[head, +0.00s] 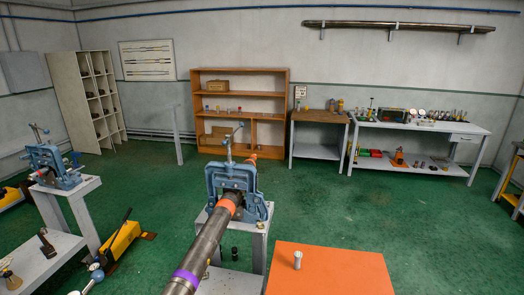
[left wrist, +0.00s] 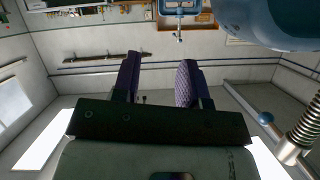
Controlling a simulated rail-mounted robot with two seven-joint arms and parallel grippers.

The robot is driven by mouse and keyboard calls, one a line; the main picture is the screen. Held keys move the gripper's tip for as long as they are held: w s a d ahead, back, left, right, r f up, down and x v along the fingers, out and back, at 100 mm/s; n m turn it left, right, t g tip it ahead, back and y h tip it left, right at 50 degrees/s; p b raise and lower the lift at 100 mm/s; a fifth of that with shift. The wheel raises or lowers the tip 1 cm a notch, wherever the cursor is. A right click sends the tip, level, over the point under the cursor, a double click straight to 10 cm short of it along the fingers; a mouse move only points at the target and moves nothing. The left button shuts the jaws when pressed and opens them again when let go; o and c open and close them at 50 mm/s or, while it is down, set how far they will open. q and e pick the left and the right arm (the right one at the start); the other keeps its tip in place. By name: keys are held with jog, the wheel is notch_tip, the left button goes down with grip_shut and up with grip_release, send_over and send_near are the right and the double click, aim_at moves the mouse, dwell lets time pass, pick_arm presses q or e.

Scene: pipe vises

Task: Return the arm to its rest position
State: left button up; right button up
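My left gripper (left wrist: 159,76) shows in the left wrist view with its two purple-padded fingers apart and nothing between them. Neither gripper shows in the head view. A blue pipe vise (head: 234,190) on a white stand holds a long dark pipe (head: 208,246) with an orange collar and a purple band. The pipe runs toward the bottom edge of the head view. In the left wrist view, the room appears upside down, and a large blue rounded part (left wrist: 270,22) is close at the upper right.
A second blue vise (head: 58,166) stands at the left. A yellow tool (head: 121,243) lies near the floor, lower left. An orange tabletop (head: 335,270) with a small metal cylinder (head: 297,260) is at the bottom right. A threaded metal rod (left wrist: 300,133) is close at right. Green floor is clear beyond.

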pick_arm(q)
jog(key=s+a+f+n+g+y+p, duration=0.1)
jog(key=s+f+g, duration=0.2)
jog(key=s, duration=0.6)
jog(key=s+f+g, duration=0.3)
jog(key=s+g, duration=0.1)
jog(key=s, duration=0.5)
jog(key=s+a+f+n+g+y+p, duration=0.1)
jog(key=s+f+g, duration=0.25)
jog(key=s, duration=0.55)
notch_tip(320, 180, up, 14)
jog(key=p, duration=1.3)
jog(key=shift+w+t+p, duration=0.25)
jog(key=shift+t+p, duration=0.05)
jog(key=shift+t, duration=0.05)
jog(key=shift+d+f, duration=0.1)
